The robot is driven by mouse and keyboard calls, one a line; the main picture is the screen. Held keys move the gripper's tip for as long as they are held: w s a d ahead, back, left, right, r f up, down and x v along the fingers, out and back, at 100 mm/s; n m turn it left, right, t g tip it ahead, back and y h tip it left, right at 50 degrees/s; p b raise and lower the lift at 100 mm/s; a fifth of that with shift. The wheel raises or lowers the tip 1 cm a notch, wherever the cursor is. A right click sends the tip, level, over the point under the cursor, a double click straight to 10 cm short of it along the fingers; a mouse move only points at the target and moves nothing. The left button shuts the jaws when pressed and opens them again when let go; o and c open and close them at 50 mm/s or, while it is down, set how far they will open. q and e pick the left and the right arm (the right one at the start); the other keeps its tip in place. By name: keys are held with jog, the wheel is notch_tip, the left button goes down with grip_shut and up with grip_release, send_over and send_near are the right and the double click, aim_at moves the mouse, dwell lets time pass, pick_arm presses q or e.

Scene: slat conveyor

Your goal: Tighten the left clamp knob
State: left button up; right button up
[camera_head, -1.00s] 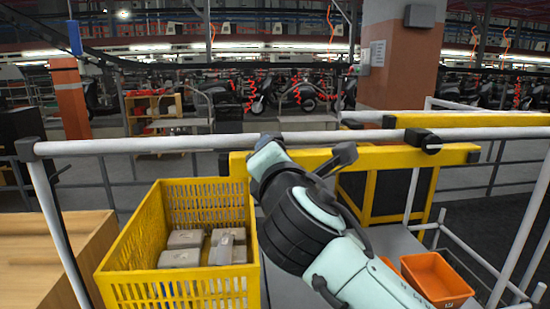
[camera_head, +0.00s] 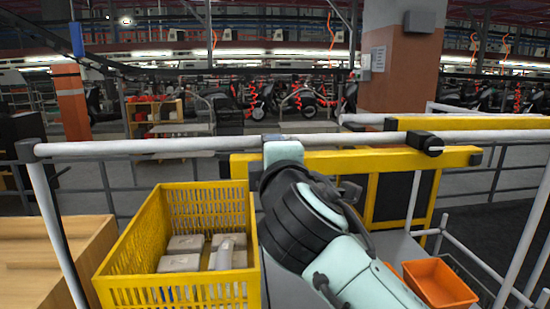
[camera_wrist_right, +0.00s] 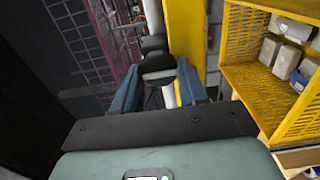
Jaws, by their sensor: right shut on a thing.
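The left clamp knob (camera_wrist_right: 158,68) is a black rounded piece on a black clamp by the white rail (camera_wrist_right: 168,92). My right gripper (camera_wrist_right: 159,78) has its two blue fingers on either side of the knob and is shut on it. In the head view my right arm and wrist cover the fingers and most of the left clamp at the rail (camera_head: 190,144). A second black clamp (camera_head: 424,141) sits further right on the same rail. My left gripper is not in view.
A yellow crate (camera_head: 127,236) with several grey boxes stands left of my right arm. A yellow beam (camera_head: 385,160) runs behind the rail. A wooden surface (camera_head: 48,250) is at the far left and an orange bin (camera_head: 438,281) at the lower right.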

jog(key=shift+r, duration=0.1)
dwell(0.4)
jog(key=o, duration=1.1)
jog(key=shift+c, duration=0.2)
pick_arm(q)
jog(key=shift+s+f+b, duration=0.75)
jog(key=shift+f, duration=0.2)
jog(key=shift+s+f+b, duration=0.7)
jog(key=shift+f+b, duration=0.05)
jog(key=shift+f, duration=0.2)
pick_arm(e)
jog(key=s, duration=1.3)
jog(key=shift+s+d, duration=0.2)
jog(key=shift+d, duration=0.05)
